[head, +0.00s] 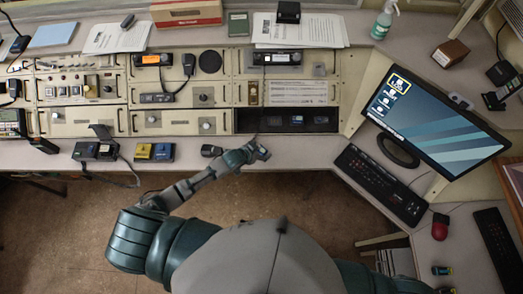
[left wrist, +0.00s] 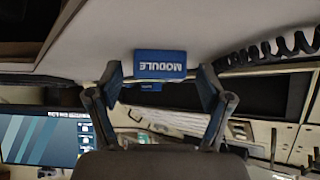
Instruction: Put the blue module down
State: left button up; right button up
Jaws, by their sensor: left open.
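My left gripper (head: 257,151) is over the front edge of the desk, below the dark bay. In the left wrist view its two fingers (left wrist: 160,78) are spread apart. A blue module (left wrist: 160,65), its white MODULE label upside down, shows between the fingertips, with a gap on each side. It appears to rest on the pale desk surface (left wrist: 215,35). In the head view I cannot make this module out clearly at the gripper. A smaller blue piece (left wrist: 150,87) shows past it. A small blue item (head: 297,119) shows in the dark bay (head: 268,122).
On the desk left of my gripper stand a small black item (head: 210,150), a blue-topped box (head: 163,152), a yellow-topped box (head: 142,152) and a corded black device (head: 97,151). A monitor (head: 430,110) and keyboard (head: 382,185) stand at the right.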

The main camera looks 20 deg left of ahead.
pick_arm(q)
jog(key=c, duration=1.4)
jog(key=shift+r, duration=0.1)
